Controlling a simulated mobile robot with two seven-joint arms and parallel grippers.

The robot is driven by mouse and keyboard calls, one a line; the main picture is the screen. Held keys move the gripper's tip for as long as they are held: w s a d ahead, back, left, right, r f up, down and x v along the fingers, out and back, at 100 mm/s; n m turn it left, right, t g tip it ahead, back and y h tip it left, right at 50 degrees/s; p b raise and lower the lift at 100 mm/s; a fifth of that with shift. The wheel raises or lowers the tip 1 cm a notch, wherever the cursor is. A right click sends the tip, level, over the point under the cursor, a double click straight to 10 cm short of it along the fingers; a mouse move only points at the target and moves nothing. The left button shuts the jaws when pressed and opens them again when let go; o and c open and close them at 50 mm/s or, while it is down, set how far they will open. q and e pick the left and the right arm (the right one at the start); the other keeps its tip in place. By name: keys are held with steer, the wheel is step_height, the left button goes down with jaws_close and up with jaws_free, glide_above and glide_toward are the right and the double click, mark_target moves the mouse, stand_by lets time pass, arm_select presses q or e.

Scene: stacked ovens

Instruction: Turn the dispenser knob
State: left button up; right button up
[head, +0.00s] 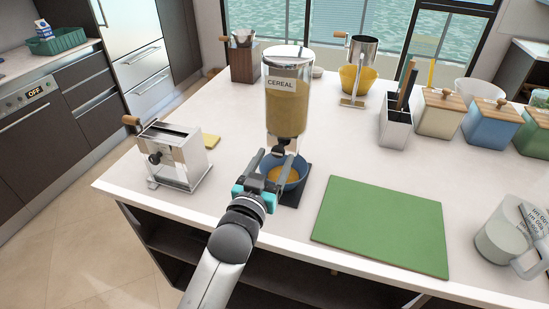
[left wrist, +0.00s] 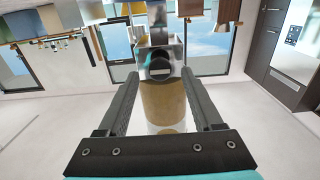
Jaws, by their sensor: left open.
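The cereal dispenser (head: 286,108) stands on the white counter, a clear canister labelled CEREAL and filled with tan cereal. Its dark knob (head: 282,142) is low on the front. In the left wrist view, which looks upside down, the round dark knob (left wrist: 159,67) lies between the fingertips, with the canister (left wrist: 165,103) behind. My left gripper (head: 276,155) is open in front of the dispenser, its fingers pointing at the knob. The left gripper (left wrist: 160,75) shows no clear contact with the knob. My right gripper is not in view.
A blue bowl (head: 292,181) with orange-brown contents sits under the dispenser, partly hidden by my gripper. A green board (head: 381,225) lies to the right and a metal hand-cranked machine (head: 176,157) stands left. Canisters (head: 490,125) line the right side.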

arm_select(q)
steer(key=shift+w+d, duration=0.2)
steer(key=shift+w, duration=0.35)
steer(key=shift+c, duration=0.4)
jaws_close()
